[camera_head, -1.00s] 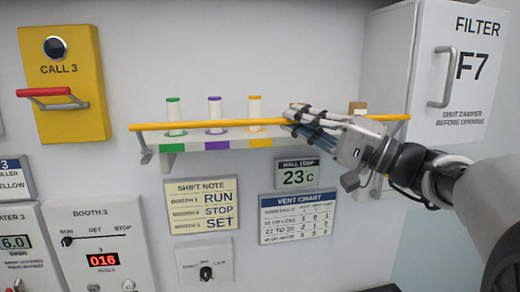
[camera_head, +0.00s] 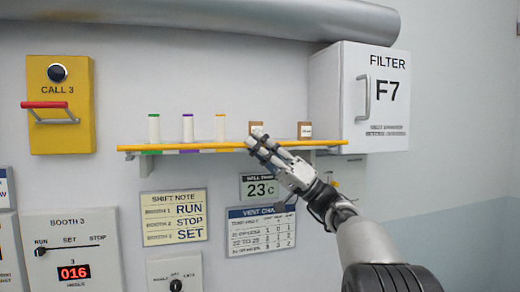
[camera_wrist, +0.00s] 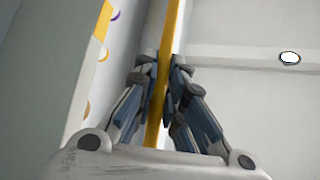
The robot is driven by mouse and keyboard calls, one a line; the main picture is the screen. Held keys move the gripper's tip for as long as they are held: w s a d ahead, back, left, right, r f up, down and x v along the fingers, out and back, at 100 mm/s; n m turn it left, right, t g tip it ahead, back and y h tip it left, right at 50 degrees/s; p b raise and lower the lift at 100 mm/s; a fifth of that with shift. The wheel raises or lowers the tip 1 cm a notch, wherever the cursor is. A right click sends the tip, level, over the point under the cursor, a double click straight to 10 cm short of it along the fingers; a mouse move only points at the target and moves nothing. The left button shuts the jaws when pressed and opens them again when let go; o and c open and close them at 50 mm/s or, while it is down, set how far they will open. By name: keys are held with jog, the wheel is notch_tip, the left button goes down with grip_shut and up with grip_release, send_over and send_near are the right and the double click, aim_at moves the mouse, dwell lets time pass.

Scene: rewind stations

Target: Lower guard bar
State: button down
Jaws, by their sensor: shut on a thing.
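The guard bar (camera_head: 190,148) is a long, thin yellow bar across the front of the wall shelf, almost level in the head view. My gripper (camera_head: 260,142) is shut on it right of its middle, reaching from the lower right. In the wrist view the guard bar (camera_wrist: 173,40) runs lengthwise between the fingers of my gripper (camera_wrist: 162,85), with pads on both sides of it. The bar sits at about the height of the shelf's front edge, hiding most of it. The exact gap between bar and shelf cannot be told.
A filter cabinet (camera_head: 372,98) is close to the bar's right end. A yellow call panel (camera_head: 60,105) hangs left. A grey duct (camera_head: 220,18) runs above.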

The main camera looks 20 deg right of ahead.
jog(key=shift+f+n+g+y, duration=0.1)
jog(key=shift+n+g+y, duration=0.2)
jog(key=shift+n+g, duration=0.4)
jog(key=c, duration=1.7)
grip_release()
jog(key=shift+s, duration=0.1)
jog(key=shift+o, duration=0.2)
jog(key=shift+d+f, duration=0.1)
jog(key=shift+f, duration=0.05)
jog(key=v, duration=1.1)
jog(key=shift+d+f, duration=0.25)
jog(key=shift+s, duration=0.15)
jog(key=shift+c, duration=0.2)
